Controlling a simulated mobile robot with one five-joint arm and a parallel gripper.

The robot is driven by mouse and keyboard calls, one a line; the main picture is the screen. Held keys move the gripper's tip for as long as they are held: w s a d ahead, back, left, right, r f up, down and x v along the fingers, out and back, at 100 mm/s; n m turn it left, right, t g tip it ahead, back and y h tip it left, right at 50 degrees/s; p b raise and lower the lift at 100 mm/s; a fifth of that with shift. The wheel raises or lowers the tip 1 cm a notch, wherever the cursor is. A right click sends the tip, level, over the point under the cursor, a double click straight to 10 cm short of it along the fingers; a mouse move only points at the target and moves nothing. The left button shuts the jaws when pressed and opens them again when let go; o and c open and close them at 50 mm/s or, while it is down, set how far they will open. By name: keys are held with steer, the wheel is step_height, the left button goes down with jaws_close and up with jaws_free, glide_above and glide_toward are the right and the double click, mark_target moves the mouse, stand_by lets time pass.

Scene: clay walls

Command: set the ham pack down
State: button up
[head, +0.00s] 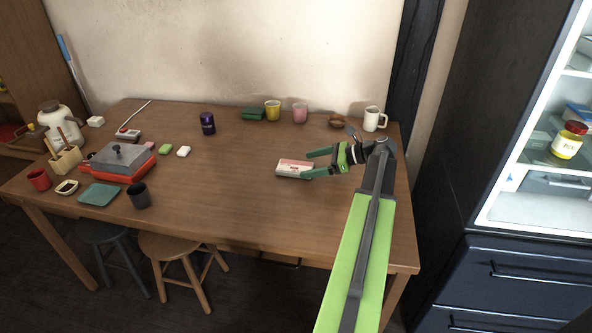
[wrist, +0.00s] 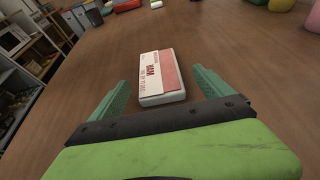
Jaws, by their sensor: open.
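The ham pack (head: 294,169) is a flat white and red box lying on the wooden table (head: 230,190), right of the table's middle. In the wrist view the ham pack (wrist: 161,77) lies flat with its label up, its near end between my fingertips or just beyond them. My gripper (head: 309,164) is open around or just behind the pack's right end. In the wrist view my gripper (wrist: 158,84) shows a gap between each green finger and the pack.
Behind the pack stand a yellow cup (head: 272,111), a pink cup (head: 300,113), a brown bowl (head: 336,122) and a white mug (head: 373,119). A dark purple jar (head: 208,123) stands farther left. The table in front of the pack is clear. An open fridge (head: 540,190) is at the right.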

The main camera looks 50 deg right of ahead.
mark_target(296, 166)
steer(key=b+x, duration=0.1)
steer(key=x, duration=0.3)
steer(key=shift+a, duration=0.1)
steer(key=shift+w+a, duration=0.2)
steer(key=shift+w, duration=0.25)
steer(key=c, duration=1.6)
steer(key=shift+r+p, duration=0.3)
steer(key=shift+r, duration=0.15)
steer(key=shift+c, duration=0.2)
step_height(296, 166, up, 4)
steer(key=p, duration=0.4)
steer(key=s+r+p, duration=0.6)
steer(key=s, duration=0.6)
step_height(296, 166, up, 15)
steer(key=p, duration=1.5)
steer(key=shift+w+d+r, duration=0.15)
steer(key=shift+d+r, duration=0.1)
steer(key=shift+d, duration=0.05)
